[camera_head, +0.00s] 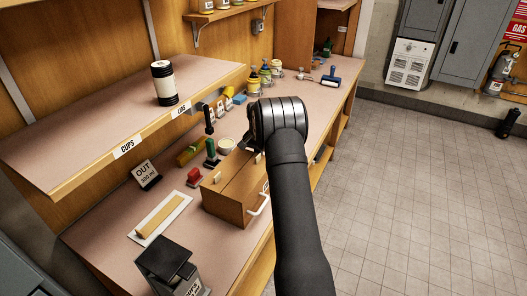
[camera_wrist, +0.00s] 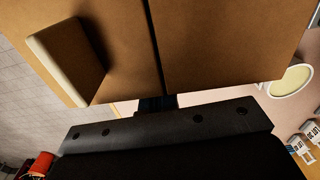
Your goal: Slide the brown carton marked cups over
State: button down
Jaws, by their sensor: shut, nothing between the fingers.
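The brown carton (camera_head: 228,196) stands on the lower counter in the head view, partly behind my arm. A dark marking shows at its right end, but I cannot read it. In the wrist view the brown carton (camera_wrist: 225,45) fills the upper part, with a dark seam across its face and a tan block (camera_wrist: 65,60) on it. My gripper (camera_wrist: 157,103) is shut and empty, close to the carton's edge at the seam. I cannot tell if it touches. The fingertips are hidden behind my arm in the head view.
The upper shelf (camera_head: 75,150) carries CUPS and LIDS labels and a black-and-white cylinder (camera_head: 163,83). Left of the carton are a red-topped item (camera_head: 193,177), a wooden bar (camera_head: 160,214) on a white plate and an OUT sign (camera_head: 146,174). A black dispenser (camera_head: 168,265) stands in front.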

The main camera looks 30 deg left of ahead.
aim_at(238, 181)
jog(key=s, duration=0.6)
jog(key=s+d, duration=0.1)
jog(key=s, duration=1)
jog(key=shift+s+d, duration=0.2)
jog(key=shift+s, duration=0.15)
jog(key=w, duration=0.4)
jog(key=shift+w+a, duration=0.1)
jog(key=shift+a, duration=0.05)
notch_tip(238, 181, up, 10)
jog(key=shift+f, duration=0.1)
notch_tip(238, 181, down, 10)
jog(key=shift+r, duration=0.1)
jog(key=s, duration=0.4)
jog(key=shift+w, duration=0.3)
